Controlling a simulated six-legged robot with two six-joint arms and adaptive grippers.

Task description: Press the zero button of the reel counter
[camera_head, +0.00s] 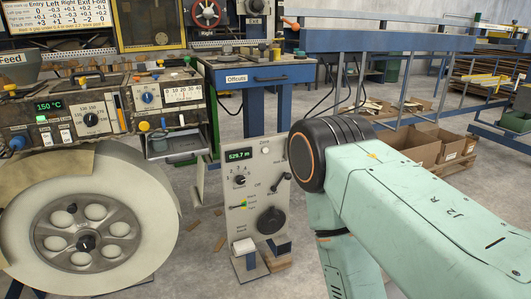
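The reel counter (251,197) is a pale upright panel on a stand in the middle of the view. Its green display (238,155) reads about 529.7 m. The zero button (265,150) is a small pale round button at the panel's top, right of the display, under a small label. My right arm comes in from the right, and its dark elbow joint is just right of the panel in the picture. The arm then bends down out of the frame. Neither gripper is in view, so their states and distances to the button are hidden.
A large reel (150,200) of pale material stands at the left, below a control console (88,118). A blue offcuts bench (255,77) stands behind the counter.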

